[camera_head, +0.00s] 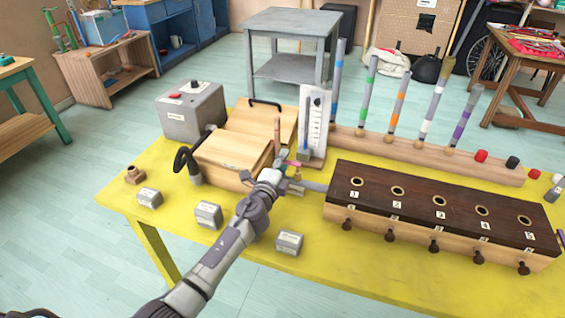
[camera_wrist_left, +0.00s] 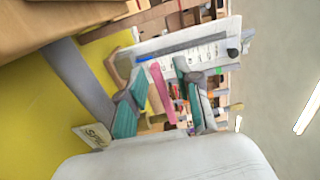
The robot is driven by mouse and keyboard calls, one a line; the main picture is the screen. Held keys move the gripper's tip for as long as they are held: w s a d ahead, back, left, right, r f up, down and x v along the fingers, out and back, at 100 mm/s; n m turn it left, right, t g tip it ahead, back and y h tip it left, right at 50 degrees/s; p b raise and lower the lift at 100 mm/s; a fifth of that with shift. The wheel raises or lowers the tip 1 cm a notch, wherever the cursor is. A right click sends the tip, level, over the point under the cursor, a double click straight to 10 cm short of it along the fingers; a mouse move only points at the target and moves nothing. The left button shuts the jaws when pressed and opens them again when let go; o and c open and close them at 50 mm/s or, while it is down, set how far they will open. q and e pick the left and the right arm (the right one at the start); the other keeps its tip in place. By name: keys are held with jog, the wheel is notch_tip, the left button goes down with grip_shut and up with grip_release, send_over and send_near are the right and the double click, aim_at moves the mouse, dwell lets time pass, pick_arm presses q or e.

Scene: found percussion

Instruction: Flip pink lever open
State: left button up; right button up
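The pink lever (camera_wrist_left: 161,93) shows in the left wrist view as a slim pink bar between the two teal fingers of my left gripper (camera_wrist_left: 160,76). The fingers stand apart, with visible gaps to the bar. In the head view my left gripper (camera_head: 284,163) is at the base of the white panel (camera_head: 315,115), beside the wooden box (camera_head: 232,158). There the lever is small and mostly hidden by the gripper. I cannot tell whether a finger touches it. My right gripper is not in view.
A dark-topped box with several numbered holes (camera_head: 440,205) stands right of my left arm. Small grey labelled blocks (camera_head: 289,242) lie near the front of the yellow table (camera_head: 350,277). A grey box with a red button (camera_head: 190,112) stands behind left. A rack of coloured tubes (camera_head: 430,153) is behind right.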

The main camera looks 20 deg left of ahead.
pick_arm(q)
jog(key=s, duration=1.2)
jog(key=shift+a, duration=0.3)
jog(key=shift+s, duration=0.1)
